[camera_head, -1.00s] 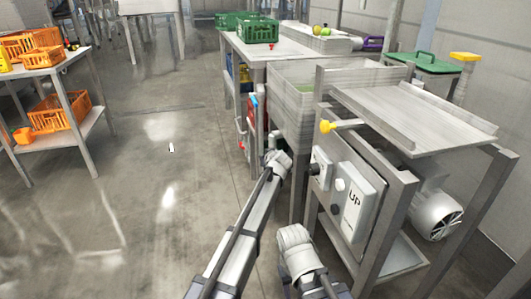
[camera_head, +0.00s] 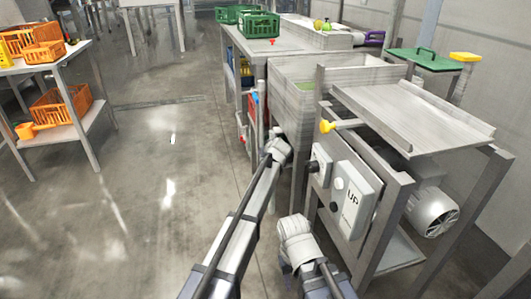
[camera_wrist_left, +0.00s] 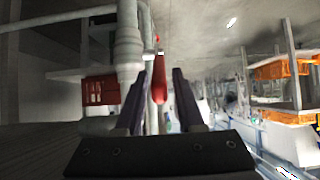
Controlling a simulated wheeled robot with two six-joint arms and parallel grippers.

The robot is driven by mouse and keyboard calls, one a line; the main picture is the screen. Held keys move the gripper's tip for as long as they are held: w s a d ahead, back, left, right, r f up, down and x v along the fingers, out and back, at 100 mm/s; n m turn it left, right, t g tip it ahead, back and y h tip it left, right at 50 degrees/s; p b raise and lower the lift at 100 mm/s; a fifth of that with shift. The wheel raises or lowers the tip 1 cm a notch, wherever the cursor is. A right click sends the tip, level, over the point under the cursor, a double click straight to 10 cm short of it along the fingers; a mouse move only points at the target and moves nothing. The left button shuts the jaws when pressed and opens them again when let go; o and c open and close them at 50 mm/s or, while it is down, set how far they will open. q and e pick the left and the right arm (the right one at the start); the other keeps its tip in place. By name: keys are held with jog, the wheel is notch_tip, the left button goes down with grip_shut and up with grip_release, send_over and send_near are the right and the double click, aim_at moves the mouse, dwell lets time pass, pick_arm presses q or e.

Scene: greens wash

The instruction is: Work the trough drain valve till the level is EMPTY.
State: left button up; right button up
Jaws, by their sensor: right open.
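The grey trough (camera_head: 300,105) stands right of centre in the head view, with a vertical pipe (camera_head: 261,105) at its near left side. In the left wrist view a red handle (camera_wrist_left: 160,80), seemingly the drain valve's, lies between the fingers of my left gripper (camera_wrist_left: 160,97). The fingers stand apart, with a narrow gap on each side of the handle. In the head view my left arm reaches to the trough's lower left corner, and its fingers are hidden. My right gripper (camera_head: 296,228) is low, left of the control box, its fingertips not clear. I cannot read a level mark.
A control box marked UP (camera_head: 350,198) and a yellow-knobbed lever (camera_head: 327,126) are close right of my arms. Green crates (camera_head: 258,24) stand on the bench behind. Orange crates (camera_head: 60,103) are on a rack at left. The floor between is clear.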

pick_arm(q)
jog(key=shift+o, duration=0.5)
jog(key=shift+s, duration=0.1)
jog(key=p+v, duration=0.4)
jog(key=v, duration=0.3)
jog(key=shift+s+r, duration=0.25)
jog(key=shift+s, duration=0.05)
jog(key=shift+d, duration=0.1)
